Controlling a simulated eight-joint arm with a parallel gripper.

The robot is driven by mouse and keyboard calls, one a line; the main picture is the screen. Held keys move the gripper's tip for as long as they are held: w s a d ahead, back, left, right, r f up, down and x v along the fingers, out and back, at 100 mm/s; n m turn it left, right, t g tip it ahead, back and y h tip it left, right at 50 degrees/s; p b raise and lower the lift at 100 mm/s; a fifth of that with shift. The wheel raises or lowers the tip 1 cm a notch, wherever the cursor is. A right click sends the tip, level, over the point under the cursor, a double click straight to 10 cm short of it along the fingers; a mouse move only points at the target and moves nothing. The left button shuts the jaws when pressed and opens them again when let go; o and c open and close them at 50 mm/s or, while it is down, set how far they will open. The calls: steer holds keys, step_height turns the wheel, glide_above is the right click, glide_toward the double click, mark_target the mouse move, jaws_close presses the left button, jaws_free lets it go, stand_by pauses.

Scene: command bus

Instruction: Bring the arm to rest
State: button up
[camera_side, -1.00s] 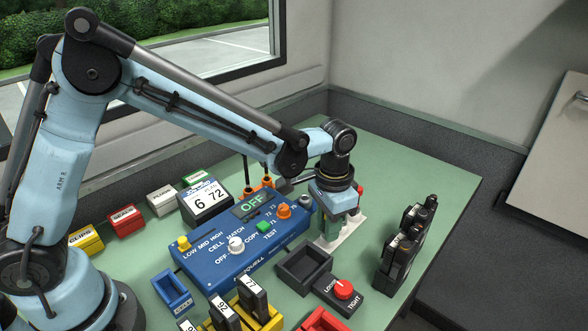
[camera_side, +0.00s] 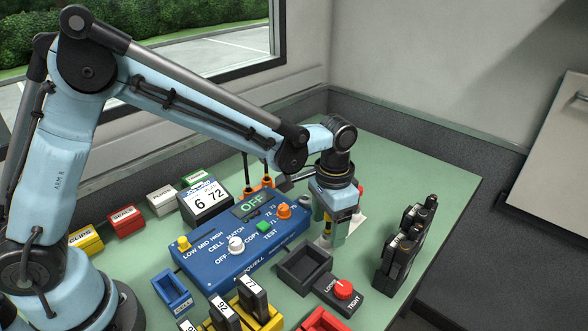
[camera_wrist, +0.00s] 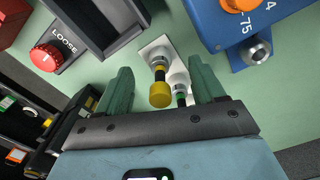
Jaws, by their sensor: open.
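My gripper (camera_side: 341,228) points down over the right part of the green table, just right of the blue control box (camera_side: 240,250). In the wrist view my gripper (camera_wrist: 160,85) is open, its two green fingers apart. In the side view the plate is partly hidden behind my gripper.
A dark empty tray (camera_side: 304,270) and a red knob (camera_side: 344,289) marked LOOSE and TIGHT lie in front of my gripper. A rack of black handled items (camera_side: 405,245) stands to the right. Several labelled boxes line the left back. The green table (camera_side: 420,175) is bare at the back right.

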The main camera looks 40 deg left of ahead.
steer(key=shift+r, duration=3.2)
steer(key=shift+s+a+r, duration=0.1)
steer(key=shift+a+r, duration=0.1)
steer(key=shift+a, duration=0.05)
steer(key=s+a+r+n+t, duration=0.2)
steer(key=s+a+t, duration=0.1)
steer(key=s+a, duration=0.3)
steer(key=s+a+r+n+t, duration=0.1)
steer(key=s+a+n+t, duration=0.1)
steer(key=s+a+t, duration=0.2)
steer(key=s+a, duration=0.2)
steer(key=a, duration=0.2)
steer(key=shift+s+r+n, duration=0.2)
steer(key=shift+r+n, duration=0.1)
steer(key=shift+r, duration=0.05)
